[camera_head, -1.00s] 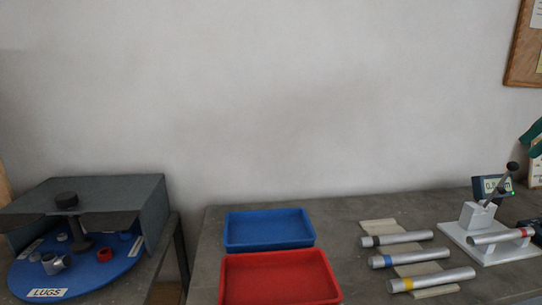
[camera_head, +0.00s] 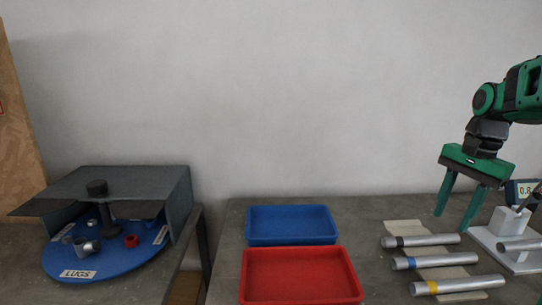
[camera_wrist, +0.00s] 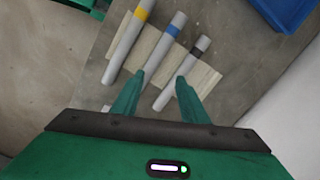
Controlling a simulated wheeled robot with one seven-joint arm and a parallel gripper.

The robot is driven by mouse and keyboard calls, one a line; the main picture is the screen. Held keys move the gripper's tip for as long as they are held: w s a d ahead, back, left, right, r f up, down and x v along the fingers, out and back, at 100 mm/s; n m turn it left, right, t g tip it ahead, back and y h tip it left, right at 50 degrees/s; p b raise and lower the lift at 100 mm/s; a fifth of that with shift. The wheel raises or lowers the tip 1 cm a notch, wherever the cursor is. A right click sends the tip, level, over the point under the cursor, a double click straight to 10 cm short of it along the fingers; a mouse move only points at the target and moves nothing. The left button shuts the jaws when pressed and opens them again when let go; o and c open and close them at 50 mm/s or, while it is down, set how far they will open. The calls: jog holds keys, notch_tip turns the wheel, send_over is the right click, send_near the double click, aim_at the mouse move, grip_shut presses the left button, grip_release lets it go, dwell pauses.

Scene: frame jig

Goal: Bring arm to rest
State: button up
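My gripper (camera_head: 456,222) is green and hangs fingers down at the right of the head view, above the table near the metal tubes. Its two fingers are apart with nothing between them. The wrist view also shows my gripper (camera_wrist: 158,80) open and empty. Below it lie three grey tubes on a beige ribbed mat (camera_head: 403,226): one with a black band (camera_head: 425,240), one with a blue band (camera_head: 440,261) and one with a yellow band (camera_head: 465,284).
A blue tray (camera_head: 292,224) and a red tray (camera_head: 300,275) stand left of the tubes. A gauge stand (camera_head: 505,225) holding a tube is at the right. A blue turntable (camera_head: 110,262) with lugs sits under a grey cover (camera_head: 130,182) at the left.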

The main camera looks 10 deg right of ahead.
jog(key=s+a+f+n, duration=0.1)
jog(key=s, duration=0.2)
jog(key=s+a+f+n, duration=0.1)
jog(key=s+a, duration=0.1)
jog(key=s, duration=0.1)
jog(key=s+a+f+n, duration=0.1)
jog(key=s+f, duration=0.1)
jog(key=s, duration=0.1)
jog(key=shift+s+a+f+n+h, duration=0.1)
jog(key=shift+a+n+h, duration=0.25)
jog(key=shift+n+h, duration=0.05)
jog(key=s+a+f+n, duration=0.2)
jog(key=s+f, duration=0.4)
jog(key=s, duration=0.3)
jog(key=shift+s+n, duration=0.3)
jog(key=shift+n, duration=0.6)
jog(key=shift+g, duration=0.3)
jog(key=shift+c, duration=1.1)
